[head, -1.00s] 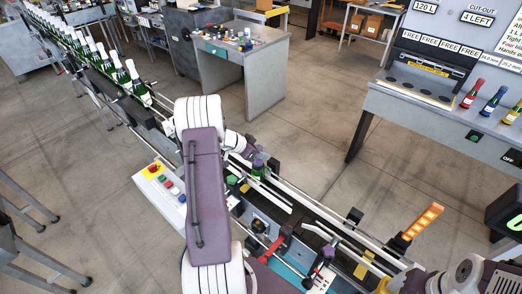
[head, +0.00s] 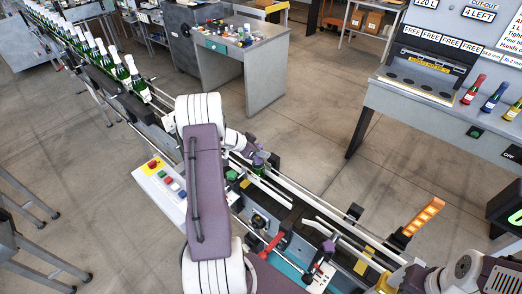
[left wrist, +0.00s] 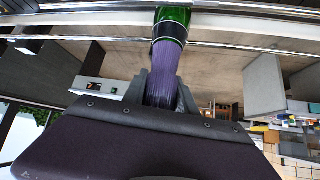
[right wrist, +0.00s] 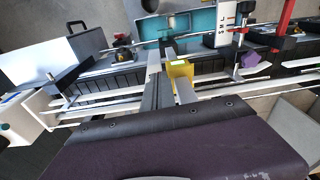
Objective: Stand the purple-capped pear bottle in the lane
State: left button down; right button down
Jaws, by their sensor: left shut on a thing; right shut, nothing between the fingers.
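The pear bottle, green with a purple cap (head: 259,158), is at the conveyor's near part in the head view, partly hidden by my left arm. In the left wrist view its long purple cap (left wrist: 164,80) lies between the fingers of my left gripper (left wrist: 162,92), with the green glass (left wrist: 173,18) beyond them. My left gripper is shut on the capped neck. The lane (head: 290,207) is a dark strip between metal rails, running toward the lower right. Whether the bottle's base touches it is hidden. My right gripper (right wrist: 165,82) is shut and empty above the rails.
A row of green bottles with white tops (head: 118,66) stands on the conveyor at upper left. A button panel (head: 163,185) is beside my left arm. A red clamp (head: 271,242) and an orange light (head: 422,217) are near the lane. A bench (head: 430,105) stands at right.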

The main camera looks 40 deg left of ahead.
pick_arm(q)
jog(key=c, duration=0.9)
grip_release()
